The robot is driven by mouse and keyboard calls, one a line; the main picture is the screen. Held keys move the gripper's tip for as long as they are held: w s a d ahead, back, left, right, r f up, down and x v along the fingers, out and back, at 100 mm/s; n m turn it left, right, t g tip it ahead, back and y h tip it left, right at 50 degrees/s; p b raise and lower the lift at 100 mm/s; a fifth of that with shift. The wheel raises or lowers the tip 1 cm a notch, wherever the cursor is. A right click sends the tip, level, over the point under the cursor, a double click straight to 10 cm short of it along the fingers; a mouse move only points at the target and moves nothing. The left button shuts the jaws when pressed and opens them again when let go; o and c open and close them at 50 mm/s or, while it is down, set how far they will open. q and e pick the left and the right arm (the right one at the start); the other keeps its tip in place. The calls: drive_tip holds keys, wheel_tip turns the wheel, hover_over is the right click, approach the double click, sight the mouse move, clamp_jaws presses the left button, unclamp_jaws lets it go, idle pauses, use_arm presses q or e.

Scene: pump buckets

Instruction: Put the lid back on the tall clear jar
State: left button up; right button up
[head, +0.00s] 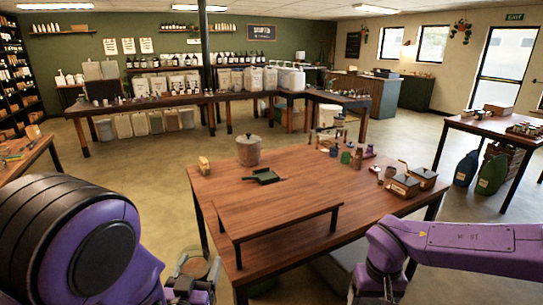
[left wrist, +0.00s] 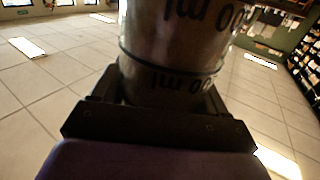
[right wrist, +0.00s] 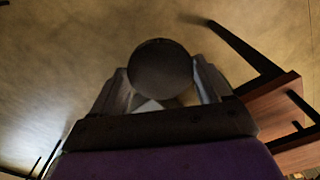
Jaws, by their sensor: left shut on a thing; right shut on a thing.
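My left gripper (left wrist: 160,100) is shut around a clear jar (left wrist: 175,50) with dark printed "ml" marks, which fills the middle of the left wrist view. In the head view the jar (head: 194,266) shows from above as a round, open-looking top, low in front of the table's left side, next to my left gripper (head: 190,283). My right gripper (right wrist: 160,92) is shut on a dark round disc, which looks like the lid (right wrist: 160,66). In the head view my right gripper's fingertips and the lid are hidden below the bottom edge. Jar and lid are apart.
The wooden table (head: 300,180) lies ahead with a low raised shelf (head: 278,214) at its front. The floor before the table is partly free.

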use_arm(q)
drive_tip(key=shift+w, duration=0.1)
drive_tip(key=w+d+f+m+g+h, duration=0.2)
drive_tip(key=w+d+f+m+h, duration=0.1)
drive_tip(key=d, duration=0.4)
drive_tip(key=w+d+f+m+g+h, duration=0.2)
drive_tip(key=w+d+f+m+h, duration=0.2)
drive_tip(key=w+d+m+h, duration=0.1)
drive_tip(key=w+d+h, duration=0.1)
drive_tip(key=d+h, duration=0.1)
drive_tip(key=h, duration=0.1)
drive_tip(key=shift+w+d+h, duration=0.15)
drive_tip(key=shift+w+h, duration=0.05)
drive_tip(key=shift+h, duration=0.1)
drive_tip(key=s+a+n+t+y, duration=0.1)
drive_tip(key=s+a+n+y, duration=0.1)
drive_tip(key=s+a+y, duration=0.2)
drive_tip(key=s+a+r+n+t+y, duration=0.1)
drive_tip(key=s+a+n+y, duration=0.2)
drive_tip(key=s+a, duration=0.2)
drive_tip(key=s+a+r+n+t+y, duration=0.1)
drive_tip(key=s+a+n+t+y, duration=0.1)
drive_tip(key=s+a+n+y, duration=0.1)
drive_tip(key=shift+s+a+r+y, duration=0.1)
drive_tip(key=shift+s+a+y, duration=0.3)
drive_tip(key=shift+a, duration=0.2)
drive_tip(key=shift+s+a+r+y, duration=0.1)
drive_tip(key=shift+s+a+y, duration=0.3)
drive_tip(key=shift+a, duration=0.2)
drive_tip(key=shift+f, duration=0.1)
